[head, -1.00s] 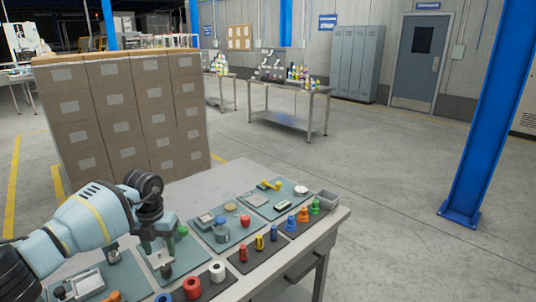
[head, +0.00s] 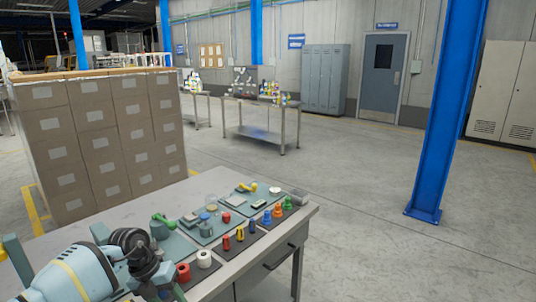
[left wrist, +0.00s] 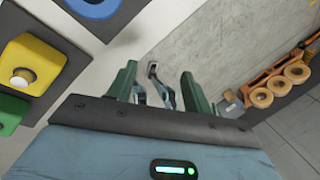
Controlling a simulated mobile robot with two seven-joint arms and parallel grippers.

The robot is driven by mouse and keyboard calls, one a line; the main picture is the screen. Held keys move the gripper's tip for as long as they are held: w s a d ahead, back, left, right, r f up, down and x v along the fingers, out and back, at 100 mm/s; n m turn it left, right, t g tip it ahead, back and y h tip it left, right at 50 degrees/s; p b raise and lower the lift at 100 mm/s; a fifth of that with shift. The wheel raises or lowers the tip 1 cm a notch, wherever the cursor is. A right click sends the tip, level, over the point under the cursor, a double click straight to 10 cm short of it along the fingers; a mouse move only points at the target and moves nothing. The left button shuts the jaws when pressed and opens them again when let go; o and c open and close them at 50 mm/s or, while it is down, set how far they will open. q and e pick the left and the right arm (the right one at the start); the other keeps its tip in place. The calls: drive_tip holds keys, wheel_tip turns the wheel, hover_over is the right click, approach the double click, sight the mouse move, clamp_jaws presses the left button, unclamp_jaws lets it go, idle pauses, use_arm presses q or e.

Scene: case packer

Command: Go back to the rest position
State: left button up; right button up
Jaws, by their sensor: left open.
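My left arm (head: 75,275) comes in from the lower left of the head view, over the near left part of the worktable (head: 135,217). Its gripper fingers cannot be made out there, as the dark wrist joint and arm hide that area. In the left wrist view my left gripper (left wrist: 158,82) has two green fingers spread apart, with no object held between them. Small pale shapes show beyond the gap, too unclear to name. My right gripper is not in either view.
A blue column (head: 445,110) rises at the right. The floor (head: 360,215) right of the table is clear.

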use_arm(q)
drive_tip(key=s+d+f+n+t+h, duration=0.1)
drive_tip(key=s+d+n+t+h, duration=0.45)
drive_tip(key=d, duration=0.55)
drive_tip(key=s+d+f+n+t+h, duration=0.1)
drive_tip(key=s+d+n+t+h, duration=0.1)
drive_tip(key=s+d+n+h, duration=0.55)
drive_tip(key=s+a+f+n+t+y, duration=0.1)
drive_tip(key=s+a+f+n+y, duration=0.6)
drive_tip(key=s+n, duration=0.3)
drive_tip(key=s+a+f+n+t+y, duration=0.1)
drive_tip(key=s+a+f+n+y, duration=0.6)
drive_tip(key=s+f+n, duration=0.3)
drive_tip(key=shift+s+a+f+n+y, duration=0.15)
drive_tip(key=shift+s+n+y, duration=0.25)
drive_tip(key=shift+s+n, duration=0.15)
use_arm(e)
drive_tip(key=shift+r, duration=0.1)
use_arm(q)
drive_tip(key=shift+c, duration=0.3)
